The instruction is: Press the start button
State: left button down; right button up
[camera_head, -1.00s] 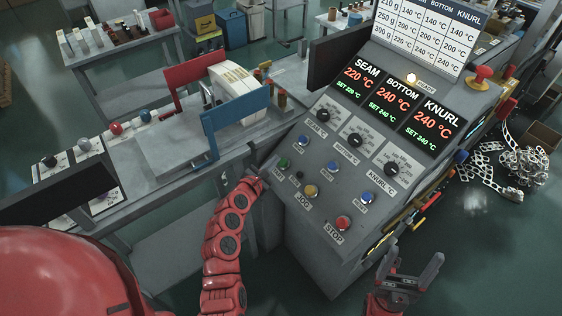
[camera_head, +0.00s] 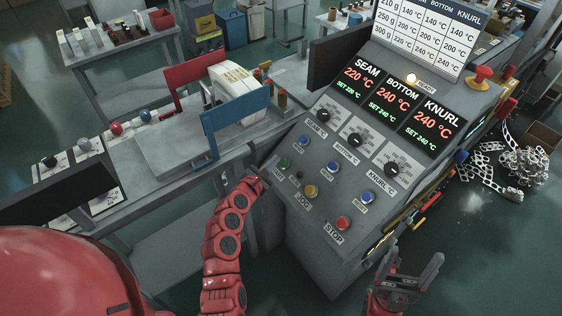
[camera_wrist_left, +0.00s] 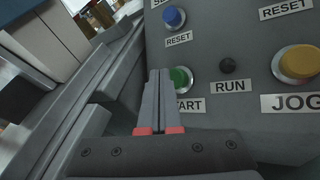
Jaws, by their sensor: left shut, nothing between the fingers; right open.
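The green start button (camera_head: 283,163) sits at the left of the control panel's lower row. In the left wrist view the green button (camera_wrist_left: 181,79) shows just right of my left gripper (camera_wrist_left: 159,72), whose shut, empty fingers partly cover it and its START label (camera_wrist_left: 190,105). I cannot tell whether the fingertips touch the button. In the head view my left gripper (camera_head: 262,176) is near the panel's left edge, its fingers hard to make out. My right gripper (camera_head: 411,268) is open and empty, right of the panel's lower end.
A blue reset button (camera_wrist_left: 174,18), a dark run lamp (camera_wrist_left: 227,66) and a yellow jog button (camera_wrist_left: 299,62) are close by. The red stop button (camera_head: 343,223) is lower right on the panel. A grey bench (camera_head: 160,150) with machine parts stands to the left.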

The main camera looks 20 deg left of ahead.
pick_arm(q)
jog(key=shift+w+f, duration=0.1)
jog(key=shift+f, duration=0.05)
jog(key=shift+w+d+f, duration=0.15)
jog(key=shift+d, duration=0.05)
jog(key=shift+w+d+f+b, duration=0.2)
jog(key=shift+f+b, duration=0.15)
jog(key=shift+f, duration=0.15)
dwell(0.7)
dwell(0.4)
jog(key=shift+s+a+r+p, duration=0.2)
jog(key=shift+s+r+p, duration=0.05)
jog(key=shift+r+p, duration=0.15)
jog(key=shift+s+a+r+p, duration=0.2)
jog(key=shift+r+p, duration=0.05)
jog(key=shift+r, duration=0.15)
jog(key=r+p, duration=0.1)
jog(key=s+a+r+p, duration=0.1)
jog(key=s+r+p, duration=0.1)
jog(key=r, duration=0.1)
jog(key=shift+s+a, duration=0.15)
jog(key=shift+a, duration=0.2)
